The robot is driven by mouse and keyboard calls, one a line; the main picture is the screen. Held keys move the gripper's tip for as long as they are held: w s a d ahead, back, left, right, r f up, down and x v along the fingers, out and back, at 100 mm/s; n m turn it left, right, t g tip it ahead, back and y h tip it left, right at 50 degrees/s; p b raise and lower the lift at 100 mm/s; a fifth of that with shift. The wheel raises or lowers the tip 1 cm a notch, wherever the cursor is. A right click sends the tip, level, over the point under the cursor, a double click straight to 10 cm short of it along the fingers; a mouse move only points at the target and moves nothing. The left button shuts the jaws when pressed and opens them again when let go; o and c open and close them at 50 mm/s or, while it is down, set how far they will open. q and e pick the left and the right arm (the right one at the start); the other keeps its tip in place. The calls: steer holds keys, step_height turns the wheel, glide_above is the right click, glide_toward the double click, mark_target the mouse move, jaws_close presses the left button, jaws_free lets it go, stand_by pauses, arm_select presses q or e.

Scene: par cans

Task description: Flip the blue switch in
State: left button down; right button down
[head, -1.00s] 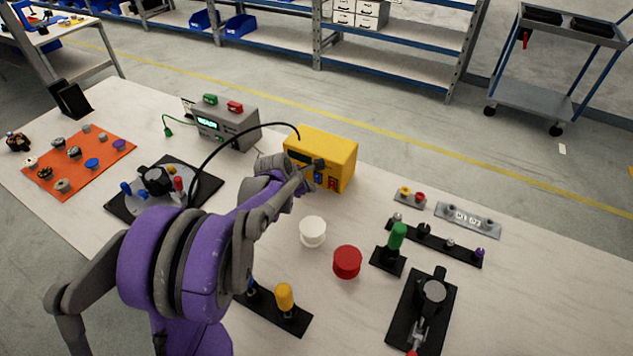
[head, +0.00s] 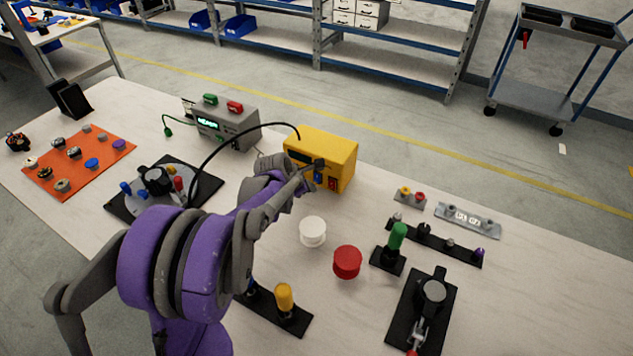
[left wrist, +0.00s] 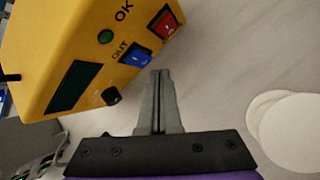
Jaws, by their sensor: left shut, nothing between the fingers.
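The yellow box (head: 338,153) stands on the table in the head view and fills the upper left of the left wrist view (left wrist: 60,35). Its blue switch (left wrist: 136,56), beside the label "OUT", is small in the head view (head: 318,177). A red switch (left wrist: 165,23) sits beside it. My left gripper (left wrist: 161,74) is shut and empty, its fingertips close to the blue switch, just below and right of it in the wrist view. I cannot tell whether they touch. In the head view the gripper (head: 318,165) is in front of the box's panel. My right gripper is not in view.
The box also has a black knob (left wrist: 111,96), a dark display (left wrist: 74,87) and a green light (left wrist: 105,36). A white round button (head: 312,231) and a red one (head: 347,262) stand nearby on the table. A grey device (head: 228,125) is behind left.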

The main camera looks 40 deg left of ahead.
arm_select(q)
steer(key=shift+w, duration=0.1)
steer(key=shift+w, duration=0.35)
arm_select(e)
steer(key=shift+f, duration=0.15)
arm_select(q)
steer(key=shift+w+a+f, duration=0.1)
steer(key=shift+w, duration=0.2)
stand_by(0.4)
steer(key=shift+s, duration=0.75)
steer(key=shift+s, duration=0.1)
steer(key=shift+s+d+r, duration=0.15)
steer(key=shift+s, duration=0.65)
steer(key=shift+s+d+r, duration=0.1)
steer(key=shift+s+r, duration=0.05)
steer(key=shift+s, duration=0.65)
steer(key=shift+s+d+r, duration=0.15)
steer(key=shift+s, duration=0.65)
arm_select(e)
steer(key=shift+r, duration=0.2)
